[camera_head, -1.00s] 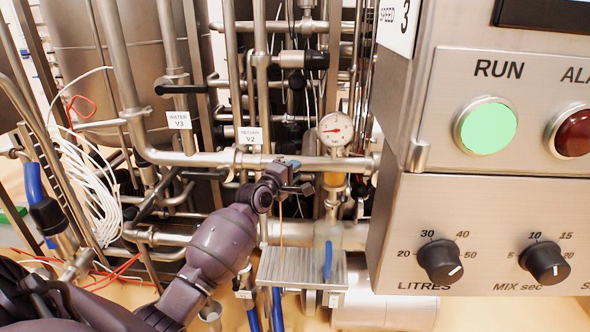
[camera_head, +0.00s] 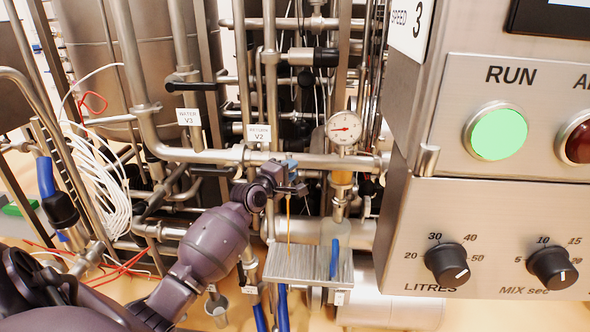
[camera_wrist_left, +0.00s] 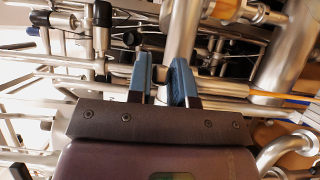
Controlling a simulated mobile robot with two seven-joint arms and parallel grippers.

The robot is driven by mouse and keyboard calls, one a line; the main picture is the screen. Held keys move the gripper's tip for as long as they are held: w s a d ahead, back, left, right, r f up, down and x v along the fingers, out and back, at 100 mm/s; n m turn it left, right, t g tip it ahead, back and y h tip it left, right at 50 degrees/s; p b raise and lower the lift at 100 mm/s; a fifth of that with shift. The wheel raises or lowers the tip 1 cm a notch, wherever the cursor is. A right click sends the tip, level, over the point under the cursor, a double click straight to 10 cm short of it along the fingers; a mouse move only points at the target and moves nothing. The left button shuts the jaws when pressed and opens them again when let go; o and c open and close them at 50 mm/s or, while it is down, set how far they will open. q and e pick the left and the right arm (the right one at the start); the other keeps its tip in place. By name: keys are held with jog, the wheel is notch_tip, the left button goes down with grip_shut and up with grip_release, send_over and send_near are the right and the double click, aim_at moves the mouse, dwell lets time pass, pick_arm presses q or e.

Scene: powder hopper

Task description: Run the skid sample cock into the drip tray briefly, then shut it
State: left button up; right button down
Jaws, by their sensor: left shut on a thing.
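My left gripper (camera_head: 290,174) is at the horizontal pipe in the middle of the head view, shut on the sample cock's handle. The gripper largely hides the cock and handle, so I cannot make out the handle's angle. A thin amber stream (camera_head: 289,225) falls from just below the gripper toward the drip tray. The drip tray (camera_head: 312,267) is a ribbed metal plate under the cock. In the left wrist view, the blue finger pads (camera_wrist_left: 161,80) stand close together, with a small gap; what lies between them is hard to see. My right gripper is not in view.
The control cabinet (camera_head: 490,210) with its lit green RUN button (camera_head: 498,131) stands close on the right. A dial gauge (camera_head: 343,128) is just right of the gripper. A blue-handled lever (camera_head: 334,258) stands at the tray. Pipes and white cables (camera_head: 105,190) crowd the left.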

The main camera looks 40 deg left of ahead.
pick_arm(q)
jog(key=shift+s+a, duration=0.2)
jog(key=shift+a, duration=0.05)
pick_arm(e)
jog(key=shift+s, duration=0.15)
pick_arm(q)
jog(key=shift+a, duration=0.1)
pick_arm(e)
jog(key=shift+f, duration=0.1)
pick_arm(q)
jog(key=shift+s+a, duration=0.3)
jog(key=shift+a, duration=0.15)
jog(key=o, duration=0.8)
jog(key=shift+a, duration=0.1)
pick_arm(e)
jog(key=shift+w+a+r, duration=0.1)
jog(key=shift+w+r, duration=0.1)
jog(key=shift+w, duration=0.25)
pick_arm(q)
jog(key=shift+s, duration=0.1)
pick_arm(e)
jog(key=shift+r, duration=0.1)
